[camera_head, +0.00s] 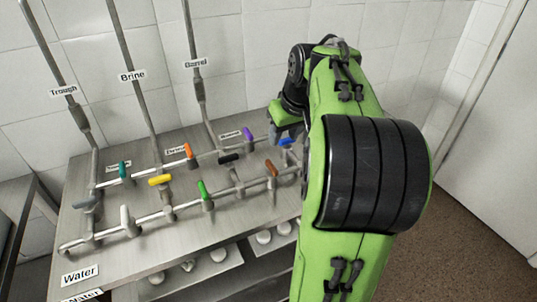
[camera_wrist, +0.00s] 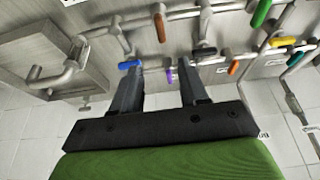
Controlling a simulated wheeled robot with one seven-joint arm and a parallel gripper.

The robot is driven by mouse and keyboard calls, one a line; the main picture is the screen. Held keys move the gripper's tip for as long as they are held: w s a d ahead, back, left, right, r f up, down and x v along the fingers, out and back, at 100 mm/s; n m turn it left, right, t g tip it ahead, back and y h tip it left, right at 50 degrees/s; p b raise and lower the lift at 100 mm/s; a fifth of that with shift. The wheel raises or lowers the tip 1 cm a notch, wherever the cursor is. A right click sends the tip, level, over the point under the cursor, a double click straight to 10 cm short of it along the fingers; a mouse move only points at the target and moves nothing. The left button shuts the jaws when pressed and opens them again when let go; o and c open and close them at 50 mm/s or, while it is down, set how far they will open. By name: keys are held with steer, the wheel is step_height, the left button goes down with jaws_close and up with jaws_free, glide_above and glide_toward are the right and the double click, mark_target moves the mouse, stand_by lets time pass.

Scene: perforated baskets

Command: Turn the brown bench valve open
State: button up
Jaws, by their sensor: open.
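The brown valve handle (camera_head: 271,168) sits on the front pipe, at the right end of the row, left of my arm in the head view. In the wrist view the brown handle (camera_wrist: 160,25) is near the top middle, on a pipe beyond my fingertips. My gripper (camera_wrist: 160,74) is open with its two dark fingers apart and nothing held between them. It is apart from the brown handle. The purple handle (camera_wrist: 169,75) shows in the gap between the fingers, and the blue handle (camera_wrist: 130,64) is by the left fingertip. My arm hides part of the bench's right side.
Other handles crowd the bench (camera_head: 110,257): black (camera_head: 229,158), green (camera_head: 204,190), yellow (camera_head: 160,180), orange (camera_head: 188,152), teal (camera_head: 123,168) and white (camera_head: 129,220). Upright pipes (camera_head: 136,85) climb the tiled wall behind. A bent spout (camera_wrist: 52,77) shows at left in the wrist view.

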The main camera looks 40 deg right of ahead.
mark_target(272, 165)
steer(key=b+x, duration=0.5)
steer(key=x, duration=1)
steer(key=shift+s+f, duration=0.1)
jaws_close()
